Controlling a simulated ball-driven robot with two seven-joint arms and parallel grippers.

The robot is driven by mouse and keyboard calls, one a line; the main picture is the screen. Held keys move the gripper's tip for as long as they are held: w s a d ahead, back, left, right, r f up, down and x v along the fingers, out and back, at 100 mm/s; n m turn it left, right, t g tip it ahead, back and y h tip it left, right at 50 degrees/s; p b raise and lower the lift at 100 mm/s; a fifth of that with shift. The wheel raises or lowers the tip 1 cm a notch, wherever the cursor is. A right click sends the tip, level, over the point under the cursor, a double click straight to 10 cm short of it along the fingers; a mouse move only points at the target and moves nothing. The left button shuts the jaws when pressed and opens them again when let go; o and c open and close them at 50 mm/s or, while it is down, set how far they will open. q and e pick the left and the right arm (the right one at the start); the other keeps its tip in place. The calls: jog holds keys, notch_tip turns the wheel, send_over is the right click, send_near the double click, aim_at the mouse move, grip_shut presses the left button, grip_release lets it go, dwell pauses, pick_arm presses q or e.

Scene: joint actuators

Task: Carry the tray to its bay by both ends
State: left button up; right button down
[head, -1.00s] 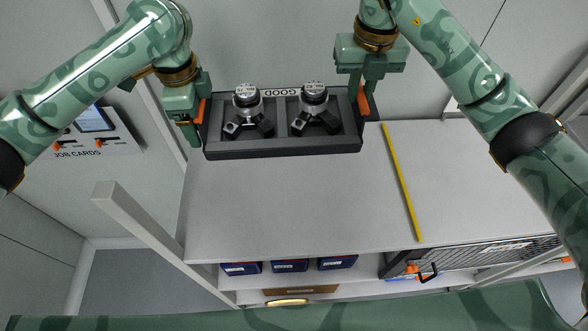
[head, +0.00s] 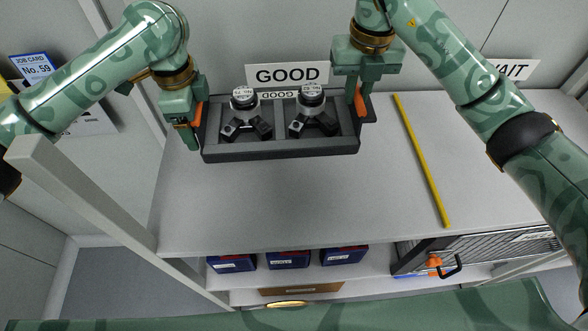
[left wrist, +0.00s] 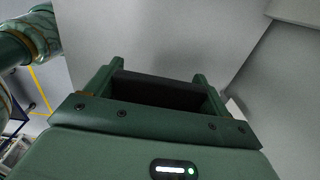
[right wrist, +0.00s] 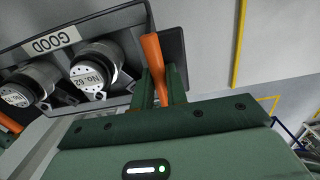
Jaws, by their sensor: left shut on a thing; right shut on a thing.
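The dark grey tray (head: 280,150) has two compartments. Each holds a black-and-silver joint actuator, the left one (head: 245,108) and the right one (head: 312,108). My left gripper (head: 197,112) is shut on the orange handle at the tray's left end. My right gripper (head: 361,95) is shut on the orange handle (right wrist: 152,58) at its right end. The tray looks level, over the back of the grey bench; I cannot tell its height. In the left wrist view the handle is hidden. A white GOOD sign (head: 286,75) stands behind the tray.
A yellow strip (head: 420,160) crosses the bench (head: 290,205) right of the tray. A WAIT sign (head: 512,70) stands farther right. Blue boxes (head: 288,260) and a mesh-fronted crate (head: 480,250) are below. A pale post (head: 80,195) rises at the left. The bench front is clear.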

aim_at(351, 114)
jog(key=f+b, duration=0.2)
jog(key=f, duration=0.1)
jog(key=f+b, duration=0.2)
jog(key=f, duration=0.1)
jog(key=shift+w+a, duration=0.1)
jog(key=shift+w, duration=0.1)
pick_arm(q)
notch_tip(351, 114, down, 6)
jog(key=shift+d, duration=0.15)
pick_arm(e)
jog(key=shift+s, duration=0.1)
pick_arm(q)
jog(key=shift+f+b, duration=0.1)
jog(key=shift+b, duration=0.2)
pick_arm(e)
jog(key=shift+f, duration=0.1)
